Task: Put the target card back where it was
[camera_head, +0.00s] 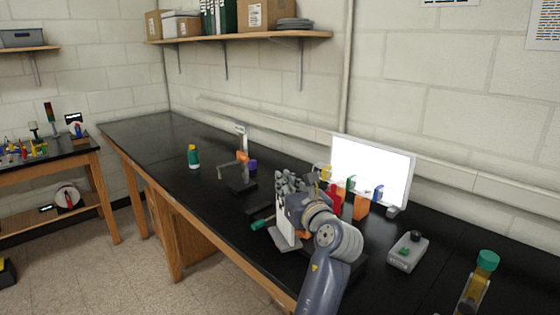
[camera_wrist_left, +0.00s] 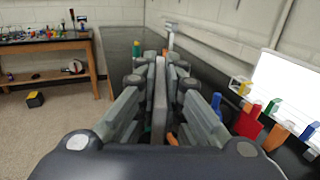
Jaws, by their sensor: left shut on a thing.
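My left gripper (camera_head: 290,184) is over the black bench in the middle of the head view, with its fingers pointing away along the bench. In the left wrist view its fingers (camera_wrist_left: 160,72) are closed on both sides of a thin pale card (camera_wrist_left: 160,102), seen edge-on. In the head view a white flat face (camera_head: 284,224) shows below the gripper; I cannot tell whether it is the same card. A red card (camera_head: 334,202) and an orange card (camera_head: 360,206) stand beside the gripper, in front of a bright white panel (camera_head: 375,168). My right gripper is not in view.
Yellow, green and blue clips (camera_head: 377,193) stand along the panel. A grey box with buttons (camera_head: 407,252) and a tube (camera_head: 477,282) are at right.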

